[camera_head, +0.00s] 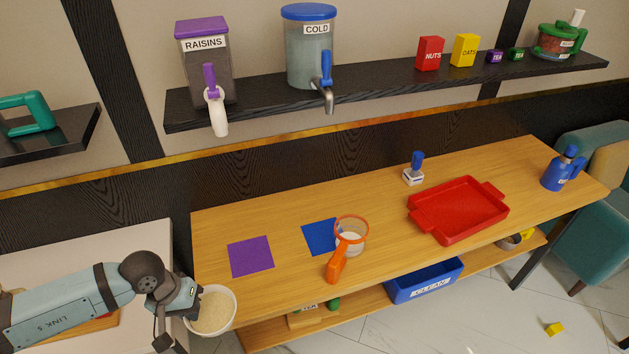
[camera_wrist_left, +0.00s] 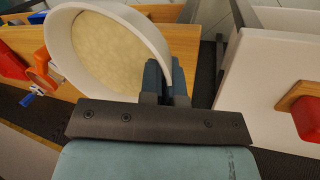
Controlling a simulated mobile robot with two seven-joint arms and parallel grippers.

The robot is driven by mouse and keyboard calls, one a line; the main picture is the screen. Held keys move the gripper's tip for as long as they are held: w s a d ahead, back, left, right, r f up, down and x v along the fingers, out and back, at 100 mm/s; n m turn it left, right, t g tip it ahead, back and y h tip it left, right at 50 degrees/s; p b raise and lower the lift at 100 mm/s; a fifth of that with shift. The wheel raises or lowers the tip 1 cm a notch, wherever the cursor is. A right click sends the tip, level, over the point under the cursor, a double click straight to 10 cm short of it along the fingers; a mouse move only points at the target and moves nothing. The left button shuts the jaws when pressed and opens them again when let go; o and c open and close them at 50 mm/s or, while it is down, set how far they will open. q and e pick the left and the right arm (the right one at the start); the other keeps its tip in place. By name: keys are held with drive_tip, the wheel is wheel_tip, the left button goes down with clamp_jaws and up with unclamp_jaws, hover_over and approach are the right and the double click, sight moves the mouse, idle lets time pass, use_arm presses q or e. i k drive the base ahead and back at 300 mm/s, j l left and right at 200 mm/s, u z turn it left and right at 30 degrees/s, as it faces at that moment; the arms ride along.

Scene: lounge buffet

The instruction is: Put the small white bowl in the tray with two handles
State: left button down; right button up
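The small white bowl (camera_head: 232,295) is at the lower left of the head view, filled with a pale, grainy content. My left gripper (camera_head: 190,311) is shut on its rim at the bowl's left side. In the left wrist view the fingers (camera_wrist_left: 166,83) pinch the rim of the white bowl (camera_wrist_left: 160,38). The bowl is beside the left end of the wooden table, looking held in the air. The red tray with two handles (camera_head: 460,237) lies empty on the right part of the table. My right gripper is in neither view.
On the wooden table (camera_head: 290,222) are a purple mat (camera_head: 250,257), a blue mat (camera_head: 318,236), an orange-handled strainer (camera_head: 337,267) over a cup, a small blue-handled item (camera_head: 415,167) and a blue jug (camera_head: 562,169). A shelf with dispensers (camera_head: 385,82) hangs above.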

sight(457, 210)
drive_tip(key=i+l+z, duration=0.15)
drive_tip(key=i+l, duration=0.15)
drive_tip(key=l, duration=0.3)
drive_tip(key=i+l+z, duration=0.15)
drive_tip(key=i+l, duration=0.15)
drive_tip(key=l, duration=0.3)
drive_tip(key=i+l+z, duration=0.15)
drive_tip(key=i+l, duration=0.2)
drive_tip(key=l, duration=0.2)
drive_tip(key=i+l+z, duration=0.15)
drive_tip(key=i+l, duration=0.2)
drive_tip(key=l, duration=0.15)
